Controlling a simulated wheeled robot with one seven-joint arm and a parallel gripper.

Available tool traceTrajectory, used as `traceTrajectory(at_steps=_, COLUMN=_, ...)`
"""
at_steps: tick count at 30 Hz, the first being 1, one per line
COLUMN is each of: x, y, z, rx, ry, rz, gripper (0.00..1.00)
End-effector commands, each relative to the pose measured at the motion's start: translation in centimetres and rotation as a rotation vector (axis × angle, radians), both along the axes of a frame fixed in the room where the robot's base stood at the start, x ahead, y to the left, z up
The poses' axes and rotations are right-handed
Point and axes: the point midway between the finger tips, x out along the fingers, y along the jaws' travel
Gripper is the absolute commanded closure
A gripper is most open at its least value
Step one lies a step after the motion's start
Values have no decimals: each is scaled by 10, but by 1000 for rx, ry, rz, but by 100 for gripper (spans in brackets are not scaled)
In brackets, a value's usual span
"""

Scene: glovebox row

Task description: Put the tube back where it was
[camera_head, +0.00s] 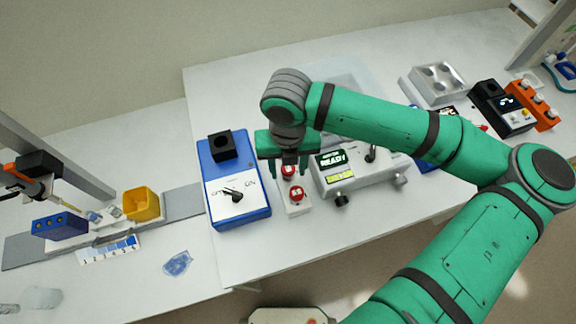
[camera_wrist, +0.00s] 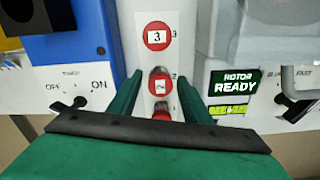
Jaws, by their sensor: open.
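My gripper (camera_head: 288,167) is open above a narrow white block (camera_head: 297,208) with round red tops, between the blue box and the display unit. In the wrist view my gripper (camera_wrist: 162,84) has its green fingers on either side of the block's strip. A red top marked 3 (camera_wrist: 158,36) lies beyond the fingertips. Another red top (camera_wrist: 160,86) with a white label and a grey rim sits between the fingers, beside the number 2. A third one is partly hidden by my gripper. I cannot tell whether these tops are tube caps or buttons. No tube is clearly recognisable.
A blue box (camera_head: 236,197) with an OFF/ON switch and a black block stands left. The display unit (camera_head: 372,180) reads ROTOR READY. A yellow bin (camera_head: 142,205) and blue rack (camera_head: 60,227) are far left. A metal tray (camera_head: 438,80) is at back right. The front-left table is mostly clear.

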Motion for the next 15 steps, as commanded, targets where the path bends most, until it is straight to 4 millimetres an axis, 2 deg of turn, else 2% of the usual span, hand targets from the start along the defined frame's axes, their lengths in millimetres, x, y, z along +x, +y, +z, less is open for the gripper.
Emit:
traceTrajectory(at_steps=5, x=1, y=1, z=17, rx=-1, ry=-2, rz=1, gripper=56)
traceTrajectory(at_steps=15, x=1, y=1, z=84, rx=0, ry=-4, rz=1, gripper=56)
